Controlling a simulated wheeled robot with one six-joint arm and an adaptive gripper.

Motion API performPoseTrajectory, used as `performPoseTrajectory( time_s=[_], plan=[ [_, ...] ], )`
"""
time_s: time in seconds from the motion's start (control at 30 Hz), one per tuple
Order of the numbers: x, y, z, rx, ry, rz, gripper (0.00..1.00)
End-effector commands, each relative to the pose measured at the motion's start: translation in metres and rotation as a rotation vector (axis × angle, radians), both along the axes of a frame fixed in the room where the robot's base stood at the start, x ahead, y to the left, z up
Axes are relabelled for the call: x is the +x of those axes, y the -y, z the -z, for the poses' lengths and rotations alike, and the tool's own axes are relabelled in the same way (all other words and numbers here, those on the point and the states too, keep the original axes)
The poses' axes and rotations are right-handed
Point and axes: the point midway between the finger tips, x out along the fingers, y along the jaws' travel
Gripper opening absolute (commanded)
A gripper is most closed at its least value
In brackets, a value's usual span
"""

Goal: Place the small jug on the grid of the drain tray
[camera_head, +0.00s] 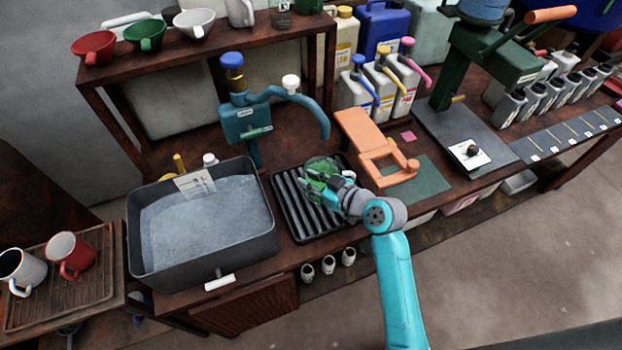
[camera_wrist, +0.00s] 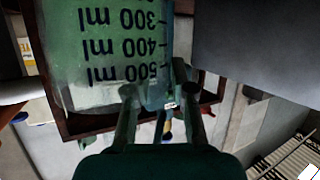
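The small jug (camera_head: 322,168) is clear green and sits at the fingers of my gripper (camera_head: 333,184), over the drain tray (camera_head: 285,207) in the head view. In the wrist view the jug (camera_wrist: 105,50) fills the upper left, its ml marks upside down, and the two fingers of my gripper (camera_wrist: 155,98) are at its edge, closed on it. The jug appears upright. The drain tray is dark with a slatted grid; its middle is hidden by the jug and gripper. I cannot tell whether the jug touches the grid.
A grey basin (camera_head: 136,228) of liquid stands left of the tray. A teal tap (camera_head: 240,122) rises behind. An orange stand (camera_head: 362,135) and a green mat (camera_head: 425,180) lie to the right. Several pump bottles (camera_head: 383,85) stand behind them.

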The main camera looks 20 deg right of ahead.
Motion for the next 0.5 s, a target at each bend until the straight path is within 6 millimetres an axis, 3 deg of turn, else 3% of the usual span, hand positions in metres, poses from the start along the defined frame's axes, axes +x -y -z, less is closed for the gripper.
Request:
performPoseTrajectory(
  time_s=[0.37, 0.5],
  plan=[
    [0.000, 0.000, -0.002, 0.000, -0.001, 0.000, 0.39],
    [-0.011, 0.006, -0.006, 0.000, -0.001, 0.004, 0.39]
  ],
)
